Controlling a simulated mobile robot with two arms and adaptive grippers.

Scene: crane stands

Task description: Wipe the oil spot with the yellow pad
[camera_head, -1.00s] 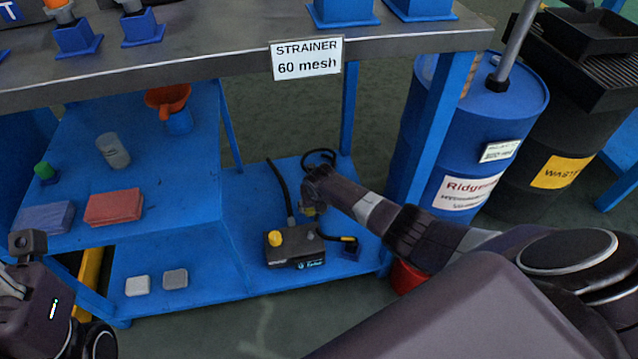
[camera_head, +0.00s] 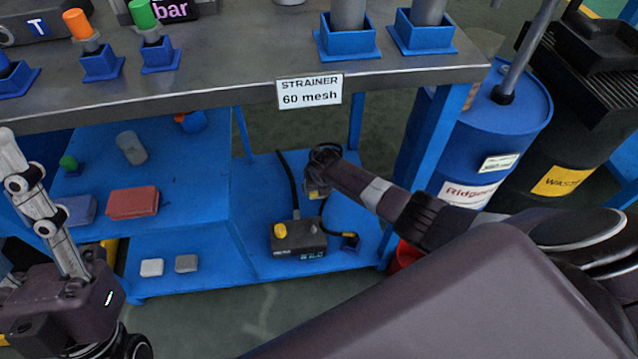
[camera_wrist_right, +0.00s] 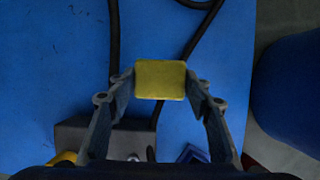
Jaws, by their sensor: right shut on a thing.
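The yellow pad (camera_wrist_right: 160,80) is between the fingertips of my right gripper (camera_wrist_right: 160,82), which is shut on it, in the right wrist view. In the head view my right gripper (camera_head: 318,180) is over the blue lower shelf (camera_head: 262,190), behind the black box with the yellow knob. The pad is mostly hidden by the gripper there. I cannot tell whether the pad touches the shelf. I cannot clearly make out the oil spot; only faint dark marks show on the shelf. My left gripper (camera_head: 35,205) is at the left edge, and its opening is unclear.
The black box (camera_head: 298,247) has a black hose running up from it. A blue drum (camera_head: 480,130) stands to the right. The metal bench top (camera_head: 230,65) overhangs the shelf. A red block (camera_head: 133,202) and two small pale blocks lie to the left.

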